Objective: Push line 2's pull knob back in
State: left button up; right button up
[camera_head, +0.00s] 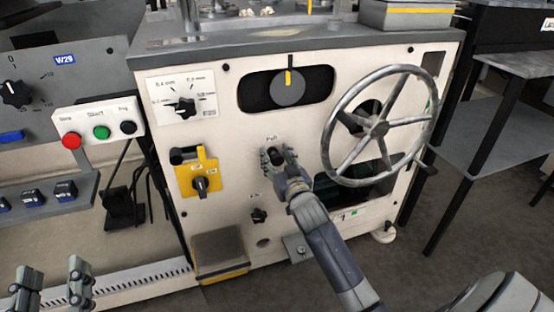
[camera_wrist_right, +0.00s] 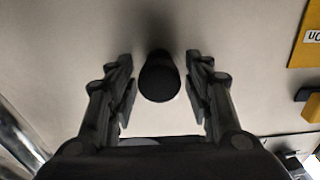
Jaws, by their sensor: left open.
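A round black pull knob (camera_wrist_right: 159,80) stands out from the pale machine panel (camera_head: 230,140) in the right wrist view. My right gripper (camera_head: 275,157) is at the panel, just below a label reading "Pull" (camera_head: 271,139). Its fingers are spread on either side of the knob, with a gap on each side, and hold nothing. In the head view the gripper mostly hides the knob. I cannot read a line number beside it. My left gripper (camera_head: 51,287) is open and empty at the lower left, away from the panel.
A large metal handwheel (camera_head: 375,127) projects right of my right gripper. A yellow switch plate (camera_head: 196,172) is to its left, and another small black knob (camera_head: 258,215) is below. A three-button box (camera_head: 98,132) is further left. Grey floor (camera_head: 440,240) is open at the right.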

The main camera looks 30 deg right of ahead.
jog(key=shift+f, duration=0.1)
jog(key=shift+s+a+f, duration=0.1)
jog(key=shift+s+a, duration=0.05)
jog(key=shift+s, duration=0.35)
jog(key=v, duration=1.1)
